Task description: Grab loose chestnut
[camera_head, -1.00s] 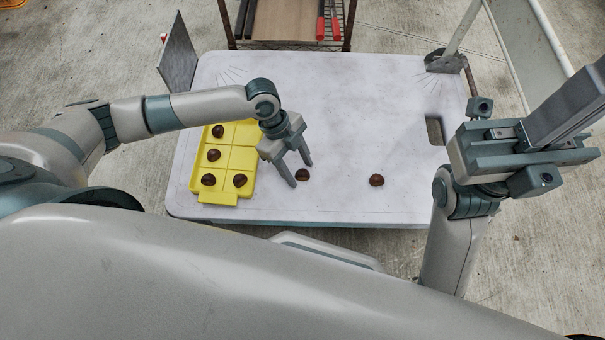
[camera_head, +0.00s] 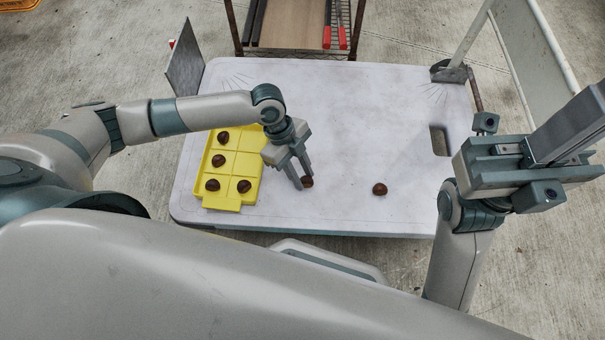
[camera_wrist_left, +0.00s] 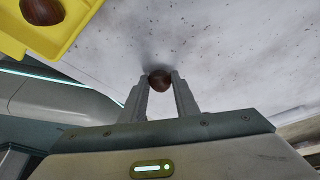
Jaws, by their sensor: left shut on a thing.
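My left gripper (camera_head: 302,184) is shut on a brown chestnut (camera_head: 308,182) at the white table top, to the right of the yellow crate. In the left wrist view the chestnut (camera_wrist_left: 160,80) sits between the two fingertips. A second loose chestnut (camera_head: 380,189) lies on the table farther right, apart from both grippers. The yellow crate (camera_head: 222,201) has compartments, and several chestnuts sit in its left column and front right compartment. My right gripper (camera_head: 487,124) shows at the right edge of the table; its fingers cannot be made out clearly.
The white table (camera_head: 340,100) has clear room behind and to the right of the left gripper. A wire-shelf cart (camera_head: 297,50) with red-handled tools stands beyond the far edge. A white-framed panel (camera_head: 545,55) stands at the far right.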

